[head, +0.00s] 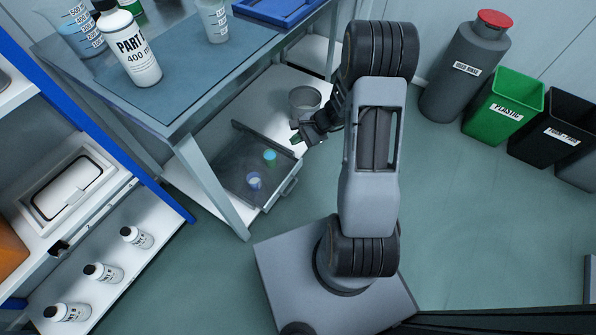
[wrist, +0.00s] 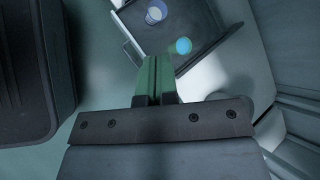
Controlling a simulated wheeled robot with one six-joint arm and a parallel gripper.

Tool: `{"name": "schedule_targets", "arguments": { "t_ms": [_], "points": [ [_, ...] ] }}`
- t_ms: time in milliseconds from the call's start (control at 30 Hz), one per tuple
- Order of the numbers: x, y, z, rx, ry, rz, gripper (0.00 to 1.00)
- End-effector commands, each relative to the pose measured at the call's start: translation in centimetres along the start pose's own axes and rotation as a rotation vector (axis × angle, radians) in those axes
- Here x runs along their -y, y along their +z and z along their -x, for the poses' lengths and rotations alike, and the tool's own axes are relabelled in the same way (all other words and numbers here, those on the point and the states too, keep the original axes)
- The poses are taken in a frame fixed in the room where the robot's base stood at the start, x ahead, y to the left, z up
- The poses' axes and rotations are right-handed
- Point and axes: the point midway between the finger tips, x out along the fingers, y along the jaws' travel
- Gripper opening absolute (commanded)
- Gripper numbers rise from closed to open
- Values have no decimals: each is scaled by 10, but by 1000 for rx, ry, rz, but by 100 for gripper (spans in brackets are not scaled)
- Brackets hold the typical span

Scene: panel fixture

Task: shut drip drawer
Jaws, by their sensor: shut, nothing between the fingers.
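The drip drawer (head: 228,165) is a dark shallow tray under the workbench, pulled out, with a light front edge and a bar handle (head: 289,187). Two small round items lie in it, one blue and white (head: 253,180) and one teal and green (head: 270,157). My gripper (head: 297,132) is above the drawer's right side, apart from the handle as far as I can see. In the wrist view the green fingertips (wrist: 154,75) are together and empty, and the drawer (wrist: 178,30) lies beyond them, with its handle (wrist: 132,55) to their upper left.
The workbench (head: 185,112) carries a white bottle (head: 127,48) and measuring beakers; its leg (head: 212,187) stands left of the drawer. A grey pot (head: 304,101) sits on the lower shelf behind my gripper. Bins (head: 503,107) stand at the right. The floor (head: 470,220) between is clear.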

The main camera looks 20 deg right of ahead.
Motion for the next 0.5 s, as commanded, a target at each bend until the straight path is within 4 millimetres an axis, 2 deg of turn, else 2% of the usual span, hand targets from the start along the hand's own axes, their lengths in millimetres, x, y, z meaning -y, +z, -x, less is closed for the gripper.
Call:
{"name": "schedule_targets", "arguments": {
  "t_ms": [33,200,333,500],
  "points": [
    [-10,-26,-13,10,-49,-130,0],
    [-45,-101,-51,1,-216,-498,0],
    [-81,-143,-76,-22,-313,-725,0],
    [-121,-176,-98,-55,-395,-924,0]
  ]
}}
